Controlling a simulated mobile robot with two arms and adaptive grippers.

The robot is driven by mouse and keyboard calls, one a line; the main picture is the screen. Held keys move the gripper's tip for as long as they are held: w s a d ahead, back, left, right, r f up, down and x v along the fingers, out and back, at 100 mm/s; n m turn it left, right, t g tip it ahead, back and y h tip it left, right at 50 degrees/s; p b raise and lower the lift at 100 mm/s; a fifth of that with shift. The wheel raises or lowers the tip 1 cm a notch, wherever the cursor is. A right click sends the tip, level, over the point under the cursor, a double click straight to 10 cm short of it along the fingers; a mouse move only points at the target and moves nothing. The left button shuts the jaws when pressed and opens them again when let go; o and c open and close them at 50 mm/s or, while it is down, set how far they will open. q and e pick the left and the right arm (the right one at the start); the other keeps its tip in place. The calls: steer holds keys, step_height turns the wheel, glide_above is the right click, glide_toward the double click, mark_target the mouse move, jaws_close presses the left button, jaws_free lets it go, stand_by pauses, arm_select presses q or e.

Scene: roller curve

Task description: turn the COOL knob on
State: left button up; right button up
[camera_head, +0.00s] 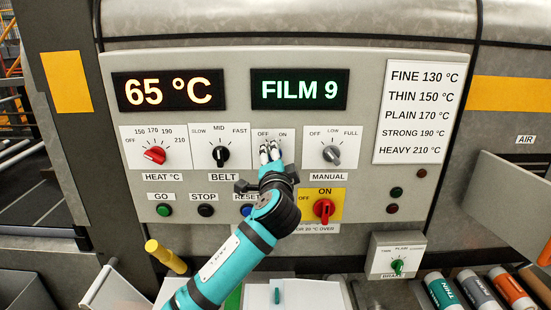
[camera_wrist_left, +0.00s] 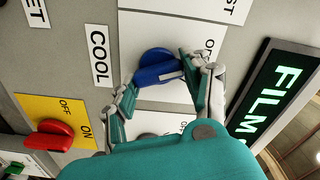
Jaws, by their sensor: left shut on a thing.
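The COOL knob (camera_wrist_left: 155,66) is blue and sits on a white plate in the left wrist view, beside the COOL label (camera_wrist_left: 100,56). A pale line on it points roughly toward the FILM display side; I cannot tell its exact setting. My left gripper (camera_wrist_left: 158,74) has a finger on each side of the knob and is shut on it. In the head view my left gripper (camera_head: 270,152) covers the knob and its label. The OFF and ON marks (camera_head: 273,134) show just above the fingers. My right gripper is not in view.
The BELT knob (camera_head: 219,154) is left of my gripper, the MANUAL knob (camera_head: 331,154) right. The red switch (camera_head: 324,209) and the blue RESET button (camera_head: 247,210) sit close below, near my wrist. Displays (camera_head: 299,90) are above. Coloured rolls (camera_head: 477,290) lie at lower right.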

arm_select(q)
steer(key=m+p, duration=0.2)
steer(key=m, duration=0.1)
steer(key=m+p, duration=0.2)
steer(key=m, duration=0.1)
steer(key=m+p, duration=0.2)
steer(key=m, duration=0.1)
steer(key=shift+f+m, duration=0.3)
stand_by(0.6)
steer(key=o, duration=1.2)
steer(key=shift+c, duration=0.2)
steer(key=shift+s, duration=0.1)
steer(key=s, duration=1.1)
steer(key=shift+s, duration=0.4)
